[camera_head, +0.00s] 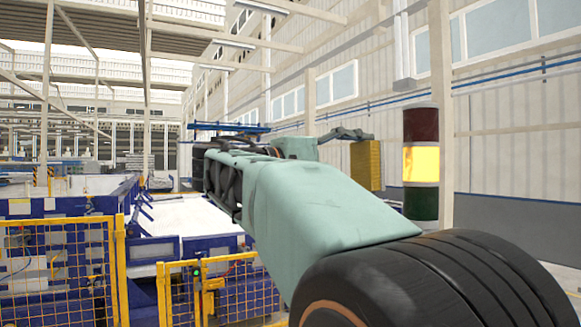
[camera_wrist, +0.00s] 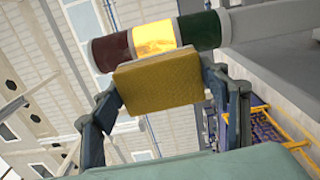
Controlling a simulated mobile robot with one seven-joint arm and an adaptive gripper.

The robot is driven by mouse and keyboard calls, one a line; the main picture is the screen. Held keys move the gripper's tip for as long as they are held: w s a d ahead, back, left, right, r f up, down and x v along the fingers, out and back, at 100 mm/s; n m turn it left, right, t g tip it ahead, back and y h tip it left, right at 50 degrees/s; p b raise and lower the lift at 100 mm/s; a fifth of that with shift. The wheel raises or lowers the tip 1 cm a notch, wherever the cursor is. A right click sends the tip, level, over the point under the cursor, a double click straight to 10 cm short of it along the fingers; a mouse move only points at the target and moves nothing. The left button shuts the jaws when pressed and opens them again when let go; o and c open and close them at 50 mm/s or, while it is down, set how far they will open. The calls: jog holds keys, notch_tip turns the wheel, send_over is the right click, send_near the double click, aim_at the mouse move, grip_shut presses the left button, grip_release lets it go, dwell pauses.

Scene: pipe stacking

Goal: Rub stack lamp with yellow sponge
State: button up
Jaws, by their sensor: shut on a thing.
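The stack lamp (camera_head: 421,165) stands upright on the right in the head view, with a dark red top, a lit yellow middle and a dark green bottom. In the wrist view the lamp (camera_wrist: 155,38) lies across the top of the picture. The yellow sponge (camera_head: 366,166) hangs upright just left of the lamp, with a narrow gap between them in the head view. My gripper (camera_wrist: 164,84) is shut on the sponge (camera_wrist: 158,78), with one finger at each side. In the wrist view the sponge overlaps the lamp's lower edge; whether they touch cannot be told there.
Yellow mesh fencing (camera_head: 60,270) and blue-walled machinery (camera_head: 70,205) fill the left side, well behind my arm. A pale wall (camera_head: 515,140) with windows and blue pipes is behind the lamp. The space around the lamp looks clear.

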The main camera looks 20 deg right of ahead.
jog(key=shift+w+d, duration=0.2)
jog(key=shift+d, duration=2.45)
jog(key=shift+w+d, duration=0.1)
jog(key=shift+d, duration=0.85)
